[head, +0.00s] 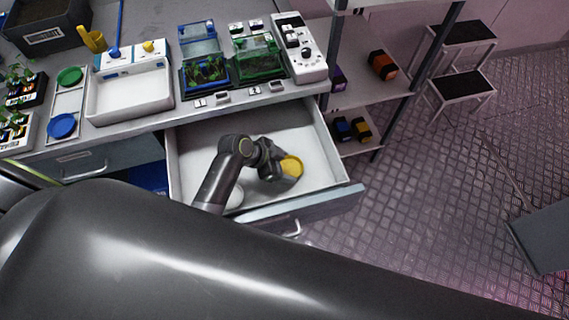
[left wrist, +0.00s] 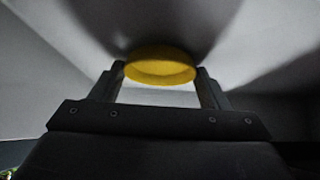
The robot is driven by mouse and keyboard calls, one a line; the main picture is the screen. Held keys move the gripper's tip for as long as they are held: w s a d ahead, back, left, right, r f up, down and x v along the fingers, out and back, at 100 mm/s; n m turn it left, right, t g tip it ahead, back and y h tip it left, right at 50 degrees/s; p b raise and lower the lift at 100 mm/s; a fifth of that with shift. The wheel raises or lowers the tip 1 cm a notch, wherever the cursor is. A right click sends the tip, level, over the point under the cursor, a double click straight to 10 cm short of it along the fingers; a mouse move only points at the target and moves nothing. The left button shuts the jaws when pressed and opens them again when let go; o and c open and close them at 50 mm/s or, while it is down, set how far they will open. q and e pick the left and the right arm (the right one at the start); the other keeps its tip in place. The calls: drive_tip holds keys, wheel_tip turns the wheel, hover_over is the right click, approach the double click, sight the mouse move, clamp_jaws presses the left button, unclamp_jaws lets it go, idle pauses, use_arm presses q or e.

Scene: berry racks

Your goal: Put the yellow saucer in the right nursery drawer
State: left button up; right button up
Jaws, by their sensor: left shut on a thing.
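The yellow saucer (head: 292,165) is inside the pulled-out right drawer (head: 190,152), towards its right side. My left gripper (head: 280,172) reaches down into the drawer and is shut on the saucer. In the left wrist view the saucer (left wrist: 160,70) sits between the two fingertips (left wrist: 160,84), with the pale drawer interior around it. I cannot tell whether the saucer touches the drawer floor. My right gripper is not in view.
The drawer's front panel (head: 325,207) juts out from the bench. On the bench stand a white tray (head: 130,95), a green saucer (head: 70,76), a blue saucer (head: 62,126) and a white control box (head: 299,48). A shelf rack (head: 375,95) stands right of the drawer.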

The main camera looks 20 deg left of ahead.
use_arm(q)
drive_tip(key=shift+f, duration=0.2)
drive_tip(key=o, duration=0.9)
drive_tip(key=shift+o, duration=0.2)
drive_tip(key=shift+r, duration=0.2)
drive_tip(key=v, duration=1.2)
drive_tip(key=shift+r, duration=0.1)
